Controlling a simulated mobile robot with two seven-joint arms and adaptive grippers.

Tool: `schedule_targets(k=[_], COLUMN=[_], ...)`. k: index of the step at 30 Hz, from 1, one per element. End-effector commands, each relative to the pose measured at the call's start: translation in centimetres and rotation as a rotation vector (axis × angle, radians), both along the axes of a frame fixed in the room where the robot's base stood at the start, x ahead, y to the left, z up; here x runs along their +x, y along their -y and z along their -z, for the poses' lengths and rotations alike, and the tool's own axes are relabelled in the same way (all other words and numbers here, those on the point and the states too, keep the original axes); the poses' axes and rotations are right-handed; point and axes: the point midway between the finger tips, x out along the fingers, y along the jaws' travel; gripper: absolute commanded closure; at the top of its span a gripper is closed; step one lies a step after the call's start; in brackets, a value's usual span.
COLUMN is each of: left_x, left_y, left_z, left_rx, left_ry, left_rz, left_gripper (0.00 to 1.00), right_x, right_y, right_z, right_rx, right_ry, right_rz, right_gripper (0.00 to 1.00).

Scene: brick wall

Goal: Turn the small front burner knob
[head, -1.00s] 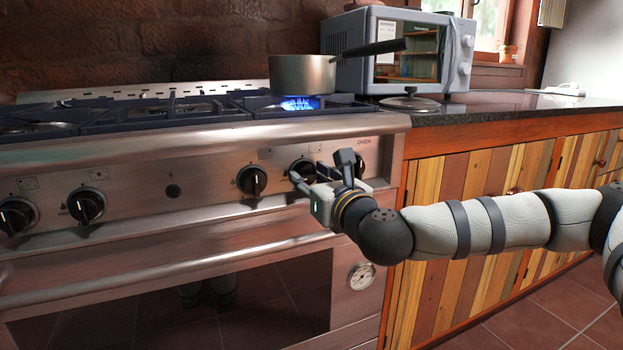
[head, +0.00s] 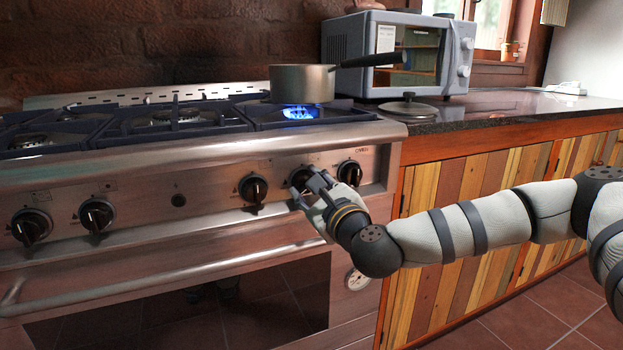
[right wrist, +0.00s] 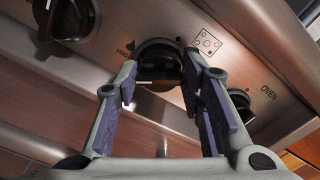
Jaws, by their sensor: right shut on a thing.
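The black burner knob (head: 300,177) is on the steel stove front, second from the right in the head view. It also shows in the right wrist view (right wrist: 160,62), between my fingertips, with a pale line across its lower part. A burner symbol with dots is printed beside it. My right gripper (head: 311,187) is shut on this knob, one finger on each side, as the right wrist view (right wrist: 160,80) shows. The fingers and wrist hide part of the knob in the head view. My left gripper is in neither view.
The oven knob (head: 350,172) is close on the right, and another black knob (head: 253,188) is on the left. A steel handrail (head: 180,240) runs below. A pot (head: 302,83) sits over a blue flame (head: 299,112). A microwave (head: 400,55) and lid (head: 408,107) stand on the counter.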

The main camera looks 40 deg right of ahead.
Motion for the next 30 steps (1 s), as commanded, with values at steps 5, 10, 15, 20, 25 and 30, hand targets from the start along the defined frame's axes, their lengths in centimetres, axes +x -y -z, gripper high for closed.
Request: schedule_targets(k=[5,10,15,20,25,30], left_x=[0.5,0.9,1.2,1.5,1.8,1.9], left_y=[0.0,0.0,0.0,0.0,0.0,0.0], left_z=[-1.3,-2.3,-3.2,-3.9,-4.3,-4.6], left_rx=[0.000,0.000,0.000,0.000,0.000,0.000], left_ry=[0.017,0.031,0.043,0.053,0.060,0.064], left_rz=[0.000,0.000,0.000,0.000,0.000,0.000], left_gripper=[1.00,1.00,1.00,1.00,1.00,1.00], right_x=[0.0,0.0,0.0,0.0,0.0,0.0], right_y=[-0.1,-0.1,-0.1,-0.1,-0.1,-0.1], right_z=[-0.4,-0.3,-0.3,-0.2,-0.1,0.0], right_rx=[-0.163,-0.316,-0.452,-0.557,-0.636,-0.684], right_ry=[-0.037,-0.075,-0.106,-0.131,-0.152,-0.164], right_rz=[-0.001,0.000,0.000,0.001,0.000,0.001], right_gripper=[0.92,0.92,0.92,0.92,0.92,0.92])
